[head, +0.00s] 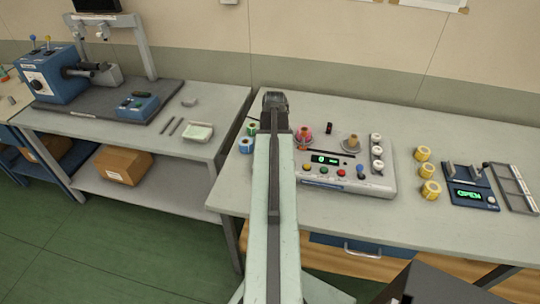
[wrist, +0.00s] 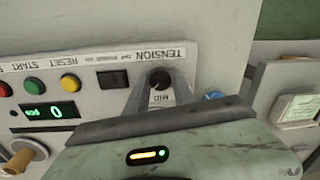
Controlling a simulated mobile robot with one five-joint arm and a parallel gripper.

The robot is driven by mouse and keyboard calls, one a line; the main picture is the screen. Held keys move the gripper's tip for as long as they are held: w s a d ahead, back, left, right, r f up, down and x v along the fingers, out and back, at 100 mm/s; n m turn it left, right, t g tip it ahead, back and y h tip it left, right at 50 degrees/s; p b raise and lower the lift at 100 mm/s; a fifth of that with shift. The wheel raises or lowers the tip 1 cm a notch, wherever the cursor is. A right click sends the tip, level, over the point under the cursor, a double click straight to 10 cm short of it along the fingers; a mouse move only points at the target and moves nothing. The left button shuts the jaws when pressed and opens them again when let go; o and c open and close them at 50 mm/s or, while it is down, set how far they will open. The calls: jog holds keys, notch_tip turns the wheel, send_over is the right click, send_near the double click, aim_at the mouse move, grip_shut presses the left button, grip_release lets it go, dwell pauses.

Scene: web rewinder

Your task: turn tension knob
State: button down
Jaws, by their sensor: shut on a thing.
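The tension knob (wrist: 160,78) is a small black knob under the upside-down TENSION label in the wrist view, with a MID mark beside it. My gripper (wrist: 160,86) has its grey fingers at the knob, one on each side, shut on it. The wrist housing hides part of the panel. In the head view the rewinder (head: 345,180) is a grey box with a lit green display reading 0, coloured buttons and spools on top. My arm covers its left end there, so the knob and fingertips are hidden.
Yellow rolls (head: 428,171) and a scale-like device reading OPEN (head: 468,194) stand to the right. A second table (head: 205,100) with a blue machine is at the left. The table's front right strip is clear.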

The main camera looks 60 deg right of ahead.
jog(key=c, duration=1.1)
grip_release()
jog(key=shift+o, duration=0.2)
jog(key=r+p, duration=0.8)
jog(key=shift+s+d, duration=0.1)
jog(key=shift+s, duration=0.15)
jog(key=shift+f, duration=0.1)
